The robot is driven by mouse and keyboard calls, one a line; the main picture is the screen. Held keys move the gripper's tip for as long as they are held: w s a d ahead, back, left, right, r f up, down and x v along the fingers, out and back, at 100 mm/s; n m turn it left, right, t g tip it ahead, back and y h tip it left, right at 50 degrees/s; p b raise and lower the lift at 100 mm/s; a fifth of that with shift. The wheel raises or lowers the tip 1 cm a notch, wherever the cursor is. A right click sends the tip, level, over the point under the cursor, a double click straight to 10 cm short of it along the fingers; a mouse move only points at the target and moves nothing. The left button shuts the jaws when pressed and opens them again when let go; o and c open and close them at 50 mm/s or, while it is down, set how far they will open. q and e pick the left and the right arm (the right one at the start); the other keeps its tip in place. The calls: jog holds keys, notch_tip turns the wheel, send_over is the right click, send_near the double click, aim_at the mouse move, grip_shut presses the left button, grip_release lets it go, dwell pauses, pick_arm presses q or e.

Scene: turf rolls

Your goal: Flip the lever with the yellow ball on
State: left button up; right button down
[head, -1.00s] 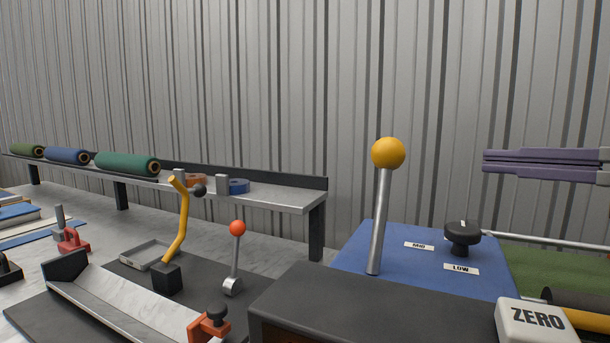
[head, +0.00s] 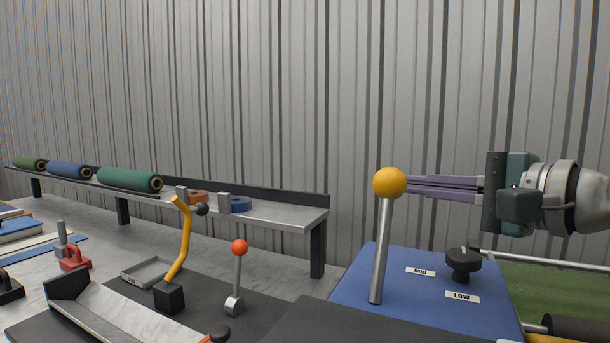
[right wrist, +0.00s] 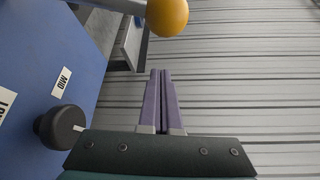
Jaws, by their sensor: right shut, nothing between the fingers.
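The lever with the yellow ball (head: 390,183) stands on a blue panel, its metal rod (head: 381,255) nearly upright with a slight lean to the right. My right gripper (head: 410,187) comes in from the right at ball height, with its purple fingers shut and empty. In the head view the fingertips appear right at the ball's right side, partly behind it. In the right wrist view the yellow ball (right wrist: 167,16) is ahead of the shut fingers (right wrist: 160,75), with a gap in the picture between them. I cannot tell any contact. My left gripper is not in view.
The blue panel (head: 350,285) carries a black knob (head: 463,262) and labels MID and LOW. A red-ball lever (head: 239,248) and a bent yellow lever (head: 181,240) stand to the left. A shelf (head: 280,213) with turf rolls runs along the corrugated wall.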

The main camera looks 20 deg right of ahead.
aim_at(384, 236)
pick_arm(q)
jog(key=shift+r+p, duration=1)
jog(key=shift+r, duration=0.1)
pick_arm(e)
jog(key=shift+s+a+r, duration=0.2)
jog(key=shift+s+a, duration=0.35)
jog(key=shift+a, duration=0.3)
jog(key=shift+s+a+r, duration=0.2)
jog(key=shift+s+a, duration=0.3)
jog(key=shift+a, duration=0.35)
jog(key=shift+w, duration=0.1)
